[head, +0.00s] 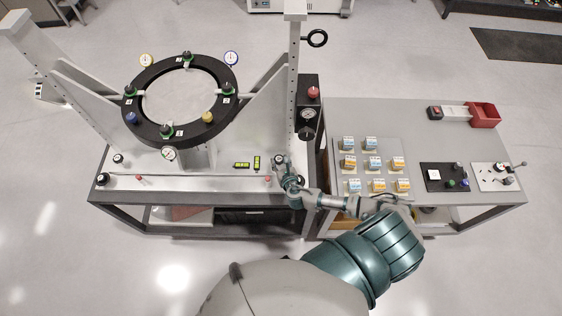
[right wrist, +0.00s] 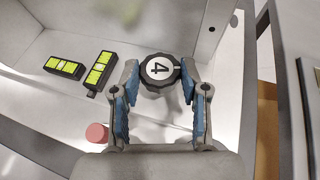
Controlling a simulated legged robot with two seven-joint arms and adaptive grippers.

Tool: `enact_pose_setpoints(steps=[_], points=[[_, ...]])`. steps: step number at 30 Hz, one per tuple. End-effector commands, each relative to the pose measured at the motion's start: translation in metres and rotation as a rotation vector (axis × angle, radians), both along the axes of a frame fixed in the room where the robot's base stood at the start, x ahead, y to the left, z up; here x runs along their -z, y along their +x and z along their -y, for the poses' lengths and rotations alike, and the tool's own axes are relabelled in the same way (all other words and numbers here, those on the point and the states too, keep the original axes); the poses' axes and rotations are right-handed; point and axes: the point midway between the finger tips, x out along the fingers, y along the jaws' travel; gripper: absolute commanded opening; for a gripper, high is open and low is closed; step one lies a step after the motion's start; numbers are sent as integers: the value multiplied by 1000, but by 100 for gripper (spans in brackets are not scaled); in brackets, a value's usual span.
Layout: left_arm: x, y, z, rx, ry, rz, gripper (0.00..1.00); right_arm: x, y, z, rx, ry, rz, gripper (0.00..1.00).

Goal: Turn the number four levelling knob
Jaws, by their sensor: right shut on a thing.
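The number four levelling knob (right wrist: 160,69) is black with a ribbed edge and a white cap marked 4. It stands on the grey fixture base (right wrist: 225,75), and in the head view its top (head: 279,159) shows just beyond my right gripper. My right gripper (head: 283,167) reaches it from the front. In the right wrist view its two blue-padded fingers (right wrist: 158,80) lie on either side of the knob and are shut on it. My left gripper is not in view.
Two yellow-green levels (right wrist: 82,70) lie left of the knob. A red button (right wrist: 97,133) sits near the left finger. The upright post (head: 294,90) and black gauge panel (head: 308,105) rise close behind and right. The black ring (head: 132,78) stands left; a switch bench (head: 380,125) is right.

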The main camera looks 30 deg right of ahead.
Motion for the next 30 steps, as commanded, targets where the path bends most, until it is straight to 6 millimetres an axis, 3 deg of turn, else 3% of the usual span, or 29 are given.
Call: enact_pose_setpoints(steps=[19, 20, 22, 30], points=[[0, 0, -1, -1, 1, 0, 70, -8, 6, 2, 52, -5, 17, 10], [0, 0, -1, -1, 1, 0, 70, -8, 6, 2, 52, -6, 18, 52], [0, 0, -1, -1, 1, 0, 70, -7, 6, 2, 52, -5, 16, 70], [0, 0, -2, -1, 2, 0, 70, -3, 3, 1, 49, -3, 8, 70]])
